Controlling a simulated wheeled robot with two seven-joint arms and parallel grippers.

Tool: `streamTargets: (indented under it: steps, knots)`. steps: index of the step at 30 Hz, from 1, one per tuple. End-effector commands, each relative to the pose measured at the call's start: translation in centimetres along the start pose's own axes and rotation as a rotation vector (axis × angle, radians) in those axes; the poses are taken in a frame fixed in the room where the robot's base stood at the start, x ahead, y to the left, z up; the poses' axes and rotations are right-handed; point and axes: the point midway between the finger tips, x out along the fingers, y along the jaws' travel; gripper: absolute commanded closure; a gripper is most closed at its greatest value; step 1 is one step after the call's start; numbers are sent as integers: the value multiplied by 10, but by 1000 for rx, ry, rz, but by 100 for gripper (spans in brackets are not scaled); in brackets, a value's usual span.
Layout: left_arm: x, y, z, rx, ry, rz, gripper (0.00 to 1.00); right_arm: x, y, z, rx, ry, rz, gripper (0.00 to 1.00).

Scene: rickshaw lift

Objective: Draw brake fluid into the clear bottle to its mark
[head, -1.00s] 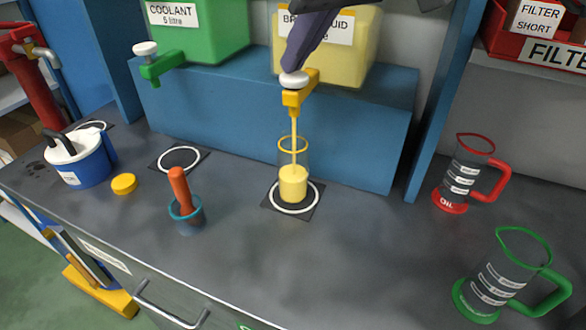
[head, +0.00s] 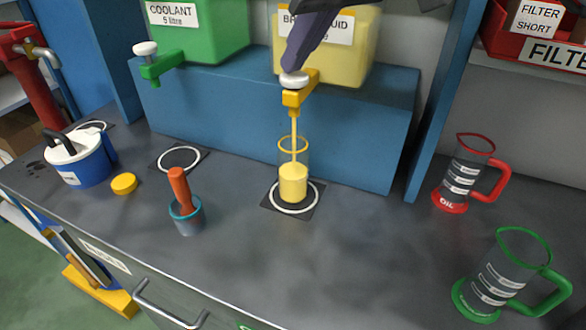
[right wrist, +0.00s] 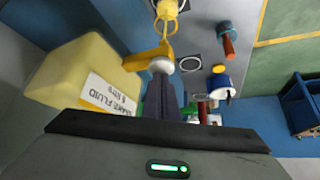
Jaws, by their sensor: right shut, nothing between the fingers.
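The clear bottle (head: 293,160) with a yellow rim stands upright on a ringed pad (head: 312,203) on the bench. A yellow stream falls from the yellow tap (head: 292,98) into it, and yellow fluid (head: 293,184) fills its lower part. I cannot make out the mark. The pale yellow brake fluid tank (head: 350,58) stands behind on a blue step. My right gripper (head: 298,72) is shut with nothing between its fingers, its tips at the tap's white knob (head: 294,81). The right wrist view shows the fingers (right wrist: 166,85) at the knob too. My left gripper is not in view.
A green coolant tank (head: 208,28) with its own tap stands left. A blue-and-white container (head: 80,160), yellow cap (head: 124,184) and blue cup with orange handle (head: 187,212) are at left. Red (head: 466,172) and green (head: 507,275) jugs stand right. The front middle is clear.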

Motion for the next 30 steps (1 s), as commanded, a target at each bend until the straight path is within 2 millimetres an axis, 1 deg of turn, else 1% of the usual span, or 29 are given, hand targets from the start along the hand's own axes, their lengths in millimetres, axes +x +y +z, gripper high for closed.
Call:
streamTargets:
  steps: [1, 5, 19, 22, 30]
  knots:
    - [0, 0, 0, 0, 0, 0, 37, 2, -1, 3, -1, -9, -1, 100]
    - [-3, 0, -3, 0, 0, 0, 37, -2, -1, 0, -1, -8, -1, 100]
    - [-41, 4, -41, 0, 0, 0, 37, -48, 0, -33, 0, -3, 0, 100]
    - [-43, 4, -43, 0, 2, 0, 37, -50, 0, -34, 0, -3, 0, 100]
    - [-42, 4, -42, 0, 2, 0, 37, -49, 0, -34, 0, -1, 0, 100]
